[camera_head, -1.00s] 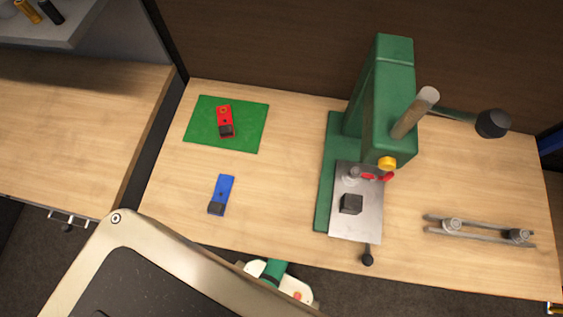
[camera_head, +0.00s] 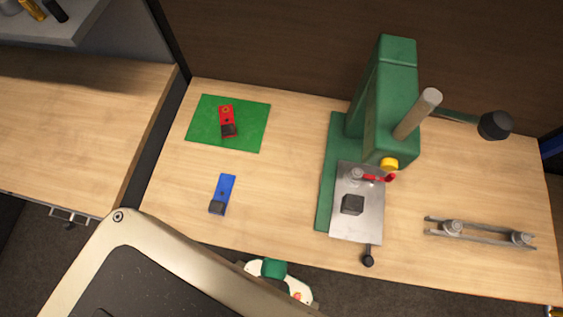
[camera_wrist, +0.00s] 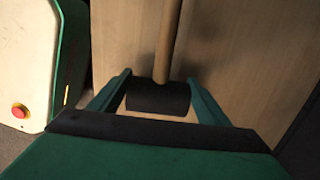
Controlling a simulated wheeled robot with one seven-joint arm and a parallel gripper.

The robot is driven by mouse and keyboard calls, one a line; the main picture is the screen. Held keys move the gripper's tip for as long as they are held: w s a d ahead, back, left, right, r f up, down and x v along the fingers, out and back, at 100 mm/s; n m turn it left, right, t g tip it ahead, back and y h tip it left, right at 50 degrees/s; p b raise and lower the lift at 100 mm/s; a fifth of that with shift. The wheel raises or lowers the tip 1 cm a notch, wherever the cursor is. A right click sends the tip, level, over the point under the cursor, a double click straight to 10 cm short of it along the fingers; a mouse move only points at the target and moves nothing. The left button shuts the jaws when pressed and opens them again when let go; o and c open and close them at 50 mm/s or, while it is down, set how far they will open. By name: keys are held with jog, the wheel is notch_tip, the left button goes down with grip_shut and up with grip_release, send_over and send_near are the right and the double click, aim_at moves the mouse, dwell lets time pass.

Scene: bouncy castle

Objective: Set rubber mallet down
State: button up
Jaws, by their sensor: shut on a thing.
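The rubber mallet (camera_wrist: 158,98) shows in the wrist view, with a black cylindrical head and a light wooden handle (camera_wrist: 168,40) running up out of the picture. My gripper (camera_wrist: 159,86) has its two green fingers on either side of the head and is shut on it. The mallet is not visible in the head view, and I cannot tell there where my gripper is. A wooden surface lies behind the mallet in the wrist view; I cannot tell whether they touch.
The wooden workbench (camera_head: 285,175) carries a green press (camera_head: 387,105), a green mat (camera_head: 205,132) with a red clamp-like piece (camera_head: 227,118), a blue piece (camera_head: 223,192) and a metal bar fixture (camera_head: 480,234).

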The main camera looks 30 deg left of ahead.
jog(key=shift+f, duration=0.3)
jog(key=shift+f, duration=0.1)
jog(key=o, duration=1.6)
jog(key=shift+c, duration=0.2)
notch_tip(320, 180, up, 12)
jog(key=shift+d, duration=0.4)
